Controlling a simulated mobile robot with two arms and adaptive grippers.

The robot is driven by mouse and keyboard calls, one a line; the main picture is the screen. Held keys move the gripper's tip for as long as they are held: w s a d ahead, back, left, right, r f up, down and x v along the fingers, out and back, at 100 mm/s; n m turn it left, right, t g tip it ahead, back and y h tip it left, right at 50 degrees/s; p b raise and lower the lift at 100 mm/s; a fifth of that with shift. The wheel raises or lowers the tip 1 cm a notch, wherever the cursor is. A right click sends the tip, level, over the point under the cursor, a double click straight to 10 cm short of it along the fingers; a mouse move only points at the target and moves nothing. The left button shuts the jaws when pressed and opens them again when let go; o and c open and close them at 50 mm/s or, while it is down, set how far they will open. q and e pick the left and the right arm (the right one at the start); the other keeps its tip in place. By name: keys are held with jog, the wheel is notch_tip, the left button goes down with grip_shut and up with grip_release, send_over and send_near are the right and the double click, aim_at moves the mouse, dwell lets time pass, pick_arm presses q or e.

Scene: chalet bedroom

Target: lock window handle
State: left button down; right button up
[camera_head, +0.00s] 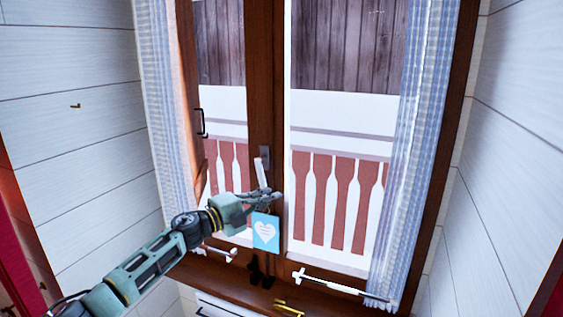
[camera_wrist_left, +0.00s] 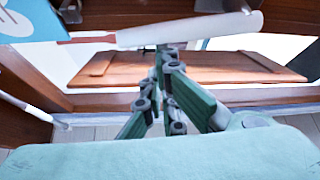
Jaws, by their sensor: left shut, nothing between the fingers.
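The window handle (camera_head: 262,175) is a pale lever below a grey plate on the dark middle frame of the window. It hangs down with a slight tilt. My left gripper (camera_head: 275,197) is shut and empty at the handle's lower end. In the left wrist view the handle (camera_wrist_left: 190,30) is a white bar across the top, just beyond the shut fingers (camera_wrist_left: 168,60). I cannot tell whether the fingers touch it. The handle's lower tip is partly hidden by the gripper in the head view. My right gripper is not in view.
A blue card with a white heart (camera_head: 265,232) hangs just below the gripper, and it also shows in the left wrist view (camera_wrist_left: 28,22). White stays (camera_head: 330,283) lie along the wooden sill. Curtains (camera_head: 415,150) hang at both sides. A black handle (camera_head: 201,123) is on the left frame.

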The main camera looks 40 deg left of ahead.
pick_arm(q)
jog(key=shift+s+a+f+m+g, duration=0.1)
jog(key=shift+a+f+m+g, duration=0.15)
jog(key=shift+a+m, duration=0.25)
jog(key=shift+s+a+f+m+g, duration=0.15)
jog(key=shift+a+m+g, duration=0.15)
jog(key=shift+m, duration=0.2)
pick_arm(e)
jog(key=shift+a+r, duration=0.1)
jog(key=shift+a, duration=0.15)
pick_arm(q)
jog(key=shift+w, duration=0.1)
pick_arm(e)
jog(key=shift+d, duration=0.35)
